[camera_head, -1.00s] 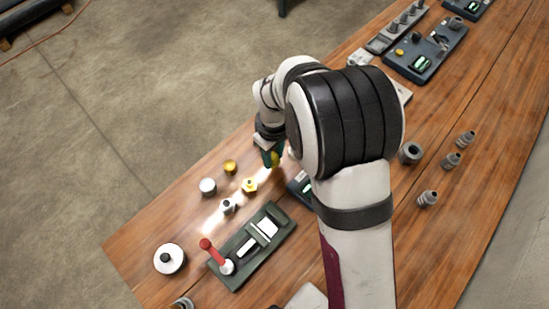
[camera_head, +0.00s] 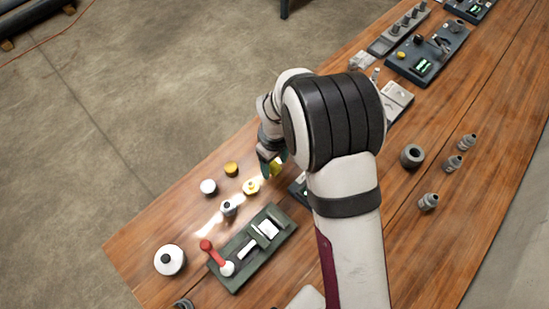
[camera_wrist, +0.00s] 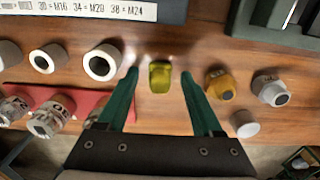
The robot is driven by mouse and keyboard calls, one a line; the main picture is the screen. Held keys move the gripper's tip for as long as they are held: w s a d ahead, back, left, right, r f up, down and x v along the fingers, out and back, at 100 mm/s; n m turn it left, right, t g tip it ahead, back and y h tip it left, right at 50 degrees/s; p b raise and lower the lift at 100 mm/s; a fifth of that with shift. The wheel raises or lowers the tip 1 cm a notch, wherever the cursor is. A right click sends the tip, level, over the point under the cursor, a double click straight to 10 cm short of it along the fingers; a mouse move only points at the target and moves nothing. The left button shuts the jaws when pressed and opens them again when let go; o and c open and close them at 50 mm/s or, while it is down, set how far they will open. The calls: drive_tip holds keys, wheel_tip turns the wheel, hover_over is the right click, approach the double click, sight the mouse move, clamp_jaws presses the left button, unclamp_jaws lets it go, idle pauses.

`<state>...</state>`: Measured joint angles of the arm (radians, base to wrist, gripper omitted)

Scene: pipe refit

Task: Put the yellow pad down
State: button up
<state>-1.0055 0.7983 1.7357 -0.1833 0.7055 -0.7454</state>
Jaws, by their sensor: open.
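The yellow pad (camera_wrist: 160,77) lies on the wooden table in the wrist view, between the two fingers of my gripper (camera_wrist: 158,82) and apart from both. My gripper is open, with a clear gap on each side of the pad. In the head view my gripper (camera_head: 271,166) is low over the table's left edge, and a bit of the yellow pad (camera_head: 277,167) shows beside it; my arm hides much of that spot.
A yellow-brown fitting (camera_wrist: 219,83) and a grey one (camera_wrist: 270,89) stand right of the fingers. Pale rings (camera_wrist: 102,62) and fittings on a red mat (camera_wrist: 86,101) are at left. A dark green fixture with a red lever (camera_head: 211,251) is nearer.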

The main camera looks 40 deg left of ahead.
wheel_tip(320, 180, up, 16)
drive_tip(key=w+d+r+m, duration=0.1)
drive_tip(key=d+r+m, duration=0.3)
drive_tip(key=d, duration=0.5)
drive_tip(key=w+d+r+m, duration=0.1)
drive_tip(key=d+r+m, duration=0.1)
drive_tip(key=d+m, duration=0.6)
drive_tip(key=s+d+m+y, duration=0.1)
drive_tip(key=s+d+m, duration=0.6)
drive_tip(key=d, duration=0.6)
drive_tip(key=shift+s+m+y, duration=0.3)
drive_tip(key=shift+s+m, duration=0.1)
drive_tip(key=shift+s, duration=0.05)
drive_tip(key=s+m, duration=0.1)
drive_tip(key=s+d+m, duration=0.1)
drive_tip(key=s+d+f+m, duration=0.1)
drive_tip(key=s, duration=0.1)
drive_tip(key=shift+f+m, duration=0.1)
drive_tip(key=shift+m, duration=0.3)
drive_tip(key=shift+w, duration=0.1)
